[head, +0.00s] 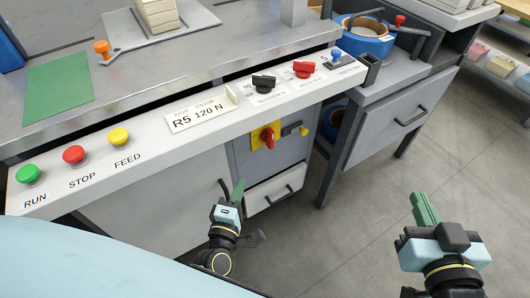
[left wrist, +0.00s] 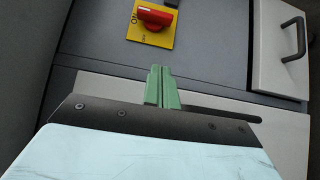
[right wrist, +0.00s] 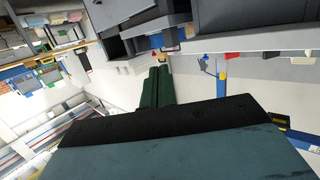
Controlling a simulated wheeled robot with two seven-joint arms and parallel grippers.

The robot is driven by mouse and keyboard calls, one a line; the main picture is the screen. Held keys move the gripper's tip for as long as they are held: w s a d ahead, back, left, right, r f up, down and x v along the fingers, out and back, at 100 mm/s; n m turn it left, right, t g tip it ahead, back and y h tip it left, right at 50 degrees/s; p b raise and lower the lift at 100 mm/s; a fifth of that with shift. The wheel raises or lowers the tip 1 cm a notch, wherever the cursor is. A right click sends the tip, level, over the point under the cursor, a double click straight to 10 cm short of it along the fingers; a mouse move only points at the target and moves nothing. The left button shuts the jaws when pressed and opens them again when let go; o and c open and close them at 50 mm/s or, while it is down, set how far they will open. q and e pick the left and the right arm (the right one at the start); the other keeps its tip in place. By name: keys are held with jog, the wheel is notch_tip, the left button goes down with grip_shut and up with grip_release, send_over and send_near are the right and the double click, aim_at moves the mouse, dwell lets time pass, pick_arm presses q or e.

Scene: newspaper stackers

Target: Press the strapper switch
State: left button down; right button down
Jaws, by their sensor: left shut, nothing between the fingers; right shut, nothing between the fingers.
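The white control panel has a black knob (head: 263,83), a red knob (head: 303,69) and a blue toggle (head: 336,57); their labels are too small to read surely. Below, on the grey cabinet front, a red rotary switch (head: 268,136) sits on a yellow plate. It also shows in the left wrist view (left wrist: 154,17), beside OFF lettering. I cannot tell which control is the strapper switch. My left gripper (head: 238,186) is shut and empty, below the rotary switch and apart from it. Its green fingers (left wrist: 160,72) point toward the cabinet. My right gripper (head: 422,204) is shut and empty over the floor at right.
Green RUN (head: 29,173), red STOP (head: 73,154) and yellow FEED (head: 118,137) buttons line the panel's left end. A drawer (head: 276,189) with a dark handle is near my left gripper. A grey side cabinet (head: 395,115) stands right. The floor (head: 470,160) is clear.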

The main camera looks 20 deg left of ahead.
aim_at(266, 142)
pick_arm(q)
jog(key=shift+w, duration=0.1)
